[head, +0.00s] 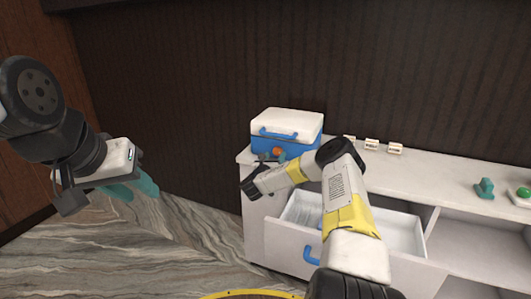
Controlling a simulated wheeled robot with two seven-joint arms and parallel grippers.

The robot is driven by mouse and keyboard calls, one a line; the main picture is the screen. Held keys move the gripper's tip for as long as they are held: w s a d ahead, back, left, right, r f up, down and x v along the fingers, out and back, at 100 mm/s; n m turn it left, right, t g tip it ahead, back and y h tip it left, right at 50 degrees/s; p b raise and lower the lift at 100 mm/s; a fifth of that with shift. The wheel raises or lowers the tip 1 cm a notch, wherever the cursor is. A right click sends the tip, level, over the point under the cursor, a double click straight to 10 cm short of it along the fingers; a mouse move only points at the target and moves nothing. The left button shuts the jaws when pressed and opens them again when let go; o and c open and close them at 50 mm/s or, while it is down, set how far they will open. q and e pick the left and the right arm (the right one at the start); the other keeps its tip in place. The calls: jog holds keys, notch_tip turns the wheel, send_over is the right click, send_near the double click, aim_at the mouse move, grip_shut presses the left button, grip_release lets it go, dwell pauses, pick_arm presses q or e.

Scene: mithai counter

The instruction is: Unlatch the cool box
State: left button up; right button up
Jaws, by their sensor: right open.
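The cool box (314,133) stands on the left end of the white counter, with a blue body, a white lid that is down and a blue handle (278,133) on its front. A small orange-red part (278,152) shows low on its front; I cannot tell whether it is the latch. My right gripper (271,157) is open at the box's lower front, close to this part; whether it touches is unclear. My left gripper (142,192) is away to the left, over the floor, its teal fingers apart and empty.
An open white drawer (407,235) with a blue handle (311,255) juts out below my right arm. Small labelled blocks (372,144) stand right of the box. A green item (485,188) sits further right. The floor at left is clear.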

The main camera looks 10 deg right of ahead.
aim_at(277, 151)
jog(key=shift+x, duration=1.45)
grip_shut()
